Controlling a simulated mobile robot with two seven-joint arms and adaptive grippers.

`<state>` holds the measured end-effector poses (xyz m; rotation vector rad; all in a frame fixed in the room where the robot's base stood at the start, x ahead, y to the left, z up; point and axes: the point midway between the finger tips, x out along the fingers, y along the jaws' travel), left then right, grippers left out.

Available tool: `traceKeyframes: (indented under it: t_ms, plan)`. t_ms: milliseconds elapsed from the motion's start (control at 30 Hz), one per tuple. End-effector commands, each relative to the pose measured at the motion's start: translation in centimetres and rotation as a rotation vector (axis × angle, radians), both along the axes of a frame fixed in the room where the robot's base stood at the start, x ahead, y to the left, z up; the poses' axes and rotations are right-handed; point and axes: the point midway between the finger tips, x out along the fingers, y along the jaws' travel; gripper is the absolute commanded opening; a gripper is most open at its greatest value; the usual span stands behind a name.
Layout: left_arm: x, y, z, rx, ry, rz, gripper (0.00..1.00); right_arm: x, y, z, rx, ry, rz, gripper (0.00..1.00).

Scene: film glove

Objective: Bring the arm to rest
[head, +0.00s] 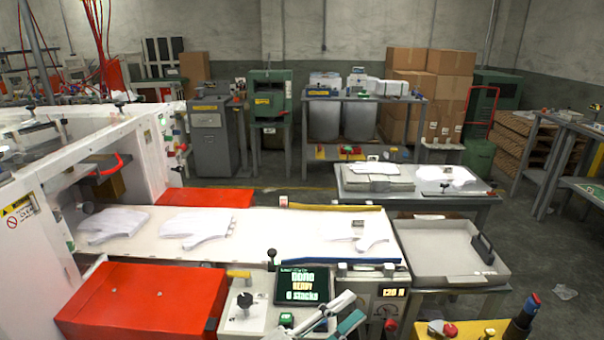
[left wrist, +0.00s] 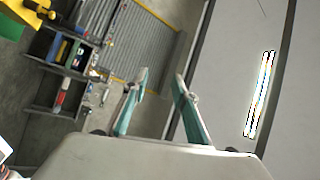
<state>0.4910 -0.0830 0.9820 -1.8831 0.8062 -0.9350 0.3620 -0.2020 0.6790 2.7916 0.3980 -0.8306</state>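My left gripper (head: 355,306) is at the bottom middle of the head view, in front of the control panel with the small screen (head: 303,285). Its two teal-sided fingers stand apart. In the left wrist view the gripper (left wrist: 163,76) is open, with nothing between the fingers. The screen shows green and yellow text that seems to read "DONE READY 0 stacks". My right gripper is not in view.
White glove shapes (head: 197,226) lie on the white conveyor bed (head: 280,222). A grey tray (head: 440,255) with a black handle stands to its right. A red cover (head: 140,300) is at the front left. A yellow box with buttons (head: 460,329) is at the front right.

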Motion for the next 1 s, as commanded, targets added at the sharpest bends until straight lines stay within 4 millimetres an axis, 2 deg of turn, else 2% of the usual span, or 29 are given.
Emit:
traceKeyframes:
  t_ms: [33,133,267,400,500,600,700,800,1000]
  plan:
    - [0.5,1.9,-1.9,-0.041,0.115,0.062,0.28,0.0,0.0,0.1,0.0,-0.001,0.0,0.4]
    - [1.4,5.9,-5.8,-0.118,0.329,0.184,0.28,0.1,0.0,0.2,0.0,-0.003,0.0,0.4]
    - [0.8,11.8,-12.1,-0.21,0.605,0.343,0.28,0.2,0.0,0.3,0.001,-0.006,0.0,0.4]
    - [-2.2,17.9,-19.0,-0.293,0.875,0.508,0.28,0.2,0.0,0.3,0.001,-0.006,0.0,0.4]
    - [-5.2,21.8,-23.3,-0.343,1.041,0.614,0.28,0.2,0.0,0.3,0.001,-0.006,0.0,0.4]
    - [-8.3,24.8,-26.5,-0.381,1.167,0.701,0.28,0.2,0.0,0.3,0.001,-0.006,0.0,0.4]
    - [-10.7,26.9,-28.6,-0.406,1.253,0.762,0.28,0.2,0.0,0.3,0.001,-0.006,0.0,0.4]
    - [-12.2,28.1,-29.8,-0.42,1.302,0.797,0.28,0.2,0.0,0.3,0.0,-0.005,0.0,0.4]
    - [-12.8,28.5,-30.2,-0.426,1.321,0.81,0.28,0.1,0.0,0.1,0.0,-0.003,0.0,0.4]
